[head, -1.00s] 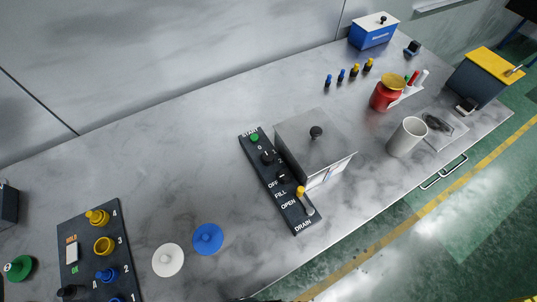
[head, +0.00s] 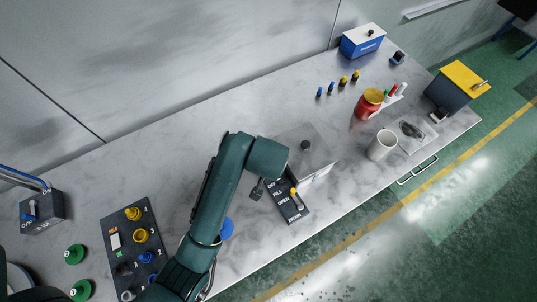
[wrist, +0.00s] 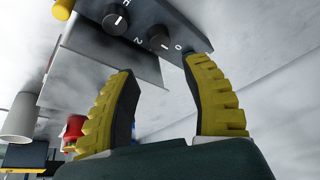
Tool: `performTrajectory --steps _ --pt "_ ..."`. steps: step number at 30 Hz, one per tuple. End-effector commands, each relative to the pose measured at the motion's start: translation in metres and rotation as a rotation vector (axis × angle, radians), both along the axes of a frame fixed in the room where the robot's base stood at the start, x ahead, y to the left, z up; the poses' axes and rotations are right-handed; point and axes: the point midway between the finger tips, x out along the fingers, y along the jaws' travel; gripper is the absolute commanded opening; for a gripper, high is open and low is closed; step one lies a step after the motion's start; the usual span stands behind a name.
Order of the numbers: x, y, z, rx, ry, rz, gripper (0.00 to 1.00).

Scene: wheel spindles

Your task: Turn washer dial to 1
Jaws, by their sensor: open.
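The washer's black control panel (head: 290,207) lies beside its grey metal box (head: 318,163). My arm covers the panel's upper part, including the dial, in the head view. In the wrist view the black round dial (wrist: 158,37) shows between a "0" on its right and a "2" on its left. A small white mark on it seems to lean toward the "0" side. The "1" cannot be made out. My gripper (wrist: 160,68) is open, with yellow-padded fingers apart and empty. The dial appears beyond and between the fingertips; contact cannot be told.
A blue disc (head: 227,229) lies partly behind my arm. A numbered board (head: 118,241) with pegs is at left. A white cup (head: 382,145) and red jar (head: 368,104) stand right.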

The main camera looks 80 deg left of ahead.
Motion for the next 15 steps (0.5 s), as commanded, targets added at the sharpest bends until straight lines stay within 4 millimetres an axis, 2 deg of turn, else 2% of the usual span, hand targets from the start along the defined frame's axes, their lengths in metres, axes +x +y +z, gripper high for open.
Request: performTrajectory --steps 1,9,15 --pt "0.000 0.005 -0.014 -0.002 0.001 0.001 0.48" --pt "0.004 0.029 -0.074 -0.001 0.000 0.000 0.48" --pt "0.006 0.042 -0.101 0.002 -0.002 -0.002 0.48"
